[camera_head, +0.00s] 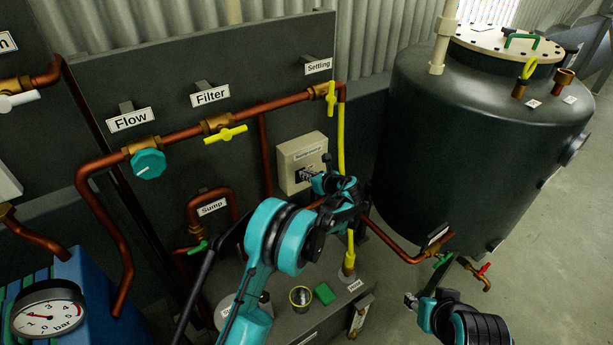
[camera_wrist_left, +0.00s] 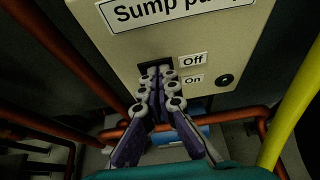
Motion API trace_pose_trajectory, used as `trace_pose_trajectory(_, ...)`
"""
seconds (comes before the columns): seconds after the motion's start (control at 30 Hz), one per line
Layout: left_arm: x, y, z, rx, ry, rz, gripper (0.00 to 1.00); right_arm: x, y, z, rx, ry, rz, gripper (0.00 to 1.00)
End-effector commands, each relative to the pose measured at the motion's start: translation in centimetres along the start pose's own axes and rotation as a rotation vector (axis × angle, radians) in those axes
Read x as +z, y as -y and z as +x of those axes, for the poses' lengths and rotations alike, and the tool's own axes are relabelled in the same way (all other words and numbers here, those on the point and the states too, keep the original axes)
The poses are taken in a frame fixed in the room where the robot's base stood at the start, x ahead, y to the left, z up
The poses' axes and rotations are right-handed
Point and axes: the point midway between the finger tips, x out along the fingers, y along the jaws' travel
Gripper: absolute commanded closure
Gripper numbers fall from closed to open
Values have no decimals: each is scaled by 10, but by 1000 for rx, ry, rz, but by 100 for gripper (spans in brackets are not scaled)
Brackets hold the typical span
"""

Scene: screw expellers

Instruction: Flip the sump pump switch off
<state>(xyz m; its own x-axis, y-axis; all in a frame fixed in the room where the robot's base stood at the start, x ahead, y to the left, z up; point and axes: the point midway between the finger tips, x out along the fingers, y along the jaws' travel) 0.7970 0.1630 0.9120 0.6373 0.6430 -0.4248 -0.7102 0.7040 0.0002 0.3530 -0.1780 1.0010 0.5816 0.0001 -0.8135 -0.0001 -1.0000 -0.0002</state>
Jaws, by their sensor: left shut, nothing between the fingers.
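The sump pump switch box (camera_head: 288,157) is a beige box on the dark panel. In the left wrist view its face (camera_wrist_left: 225,48) carries a "Sump pump" label, with "Off" (camera_wrist_left: 194,60) above "On" (camera_wrist_left: 194,80). A dark switch slot (camera_wrist_left: 145,66) lies left of these labels. My left gripper (camera_head: 312,173) is in front of the box, its fingers (camera_wrist_left: 158,74) shut and empty, with the tips at the slot. They cover most of the slot, so the switch position and any contact cannot be told. My right gripper (camera_head: 411,301) is low, near the tank, far from the box.
Copper pipes with Flow (camera_head: 149,164), Filter (camera_head: 226,134) and Settling (camera_head: 331,98) valves run along the panel. A yellow pipe (camera_head: 341,135) stands just right of the box. A dark tank (camera_head: 470,150) fills the right.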

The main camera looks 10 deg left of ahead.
Motion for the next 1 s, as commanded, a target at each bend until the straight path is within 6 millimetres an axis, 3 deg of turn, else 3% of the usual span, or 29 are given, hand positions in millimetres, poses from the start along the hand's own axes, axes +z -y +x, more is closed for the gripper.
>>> trace_pose_trajectory(0.33, 14, 0, -6, 0, 1, 0, 100, -4, 0, -6, 0, 0, 0, 60)
trace_pose_trajectory(0.77, 13, 0, -9, -1, -1, 1, 100, -3, 0, -5, 1, 1, 0, 60)
trace_pose_trajectory(0.87, 8, 1, -18, -2, -2, 1, 100, 0, -3, -6, 2, 2, 0, 60)
trace_pose_trajectory(1.0, 2, 1, -48, -2, -1, 1, 100, 10, -14, -13, 3, 1, 2, 60)
